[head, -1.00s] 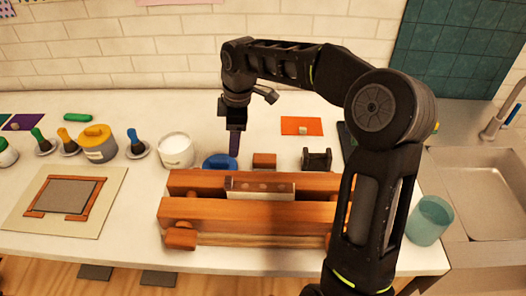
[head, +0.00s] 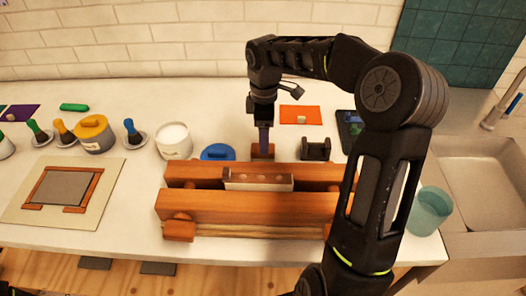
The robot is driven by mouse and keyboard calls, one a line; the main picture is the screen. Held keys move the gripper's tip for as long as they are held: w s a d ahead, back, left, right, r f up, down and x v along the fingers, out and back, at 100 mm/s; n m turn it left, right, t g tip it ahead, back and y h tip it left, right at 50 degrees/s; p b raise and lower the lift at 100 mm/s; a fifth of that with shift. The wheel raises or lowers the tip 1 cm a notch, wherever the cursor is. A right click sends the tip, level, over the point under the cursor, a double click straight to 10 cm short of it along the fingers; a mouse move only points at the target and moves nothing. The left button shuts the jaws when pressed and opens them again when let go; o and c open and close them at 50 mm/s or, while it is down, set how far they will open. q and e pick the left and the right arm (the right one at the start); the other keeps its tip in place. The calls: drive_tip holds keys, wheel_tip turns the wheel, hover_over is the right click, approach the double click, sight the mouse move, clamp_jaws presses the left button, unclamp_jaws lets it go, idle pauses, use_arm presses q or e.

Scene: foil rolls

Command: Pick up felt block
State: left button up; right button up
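A small orange-brown block (head: 257,153), which looks like the felt block, sits on the white counter behind the wooden press. My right gripper (head: 263,148) points straight down over it, its narrow fingers seen edge-on. The fingertips overlap the block's top in the picture and partly hide it. I cannot tell whether they touch it or how far apart they are. My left gripper is not in view.
The wooden press (head: 250,207) with a pale metal-like bar (head: 258,184) lies just in front. A blue-lidded item (head: 217,152) is at the left, a dark holder (head: 316,149) at the right. A white tub (head: 174,142) stands further left. An orange card (head: 300,114) lies behind.

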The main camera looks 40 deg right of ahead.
drive_tip(key=shift+f, duration=0.1)
drive_tip(key=f+p, duration=0.1)
drive_tip(key=f, duration=0.4)
drive_tip(key=shift+a+p, duration=0.2)
drive_tip(key=shift+p, duration=0.1)
drive_tip(key=shift+c, duration=0.6)
clamp_jaws()
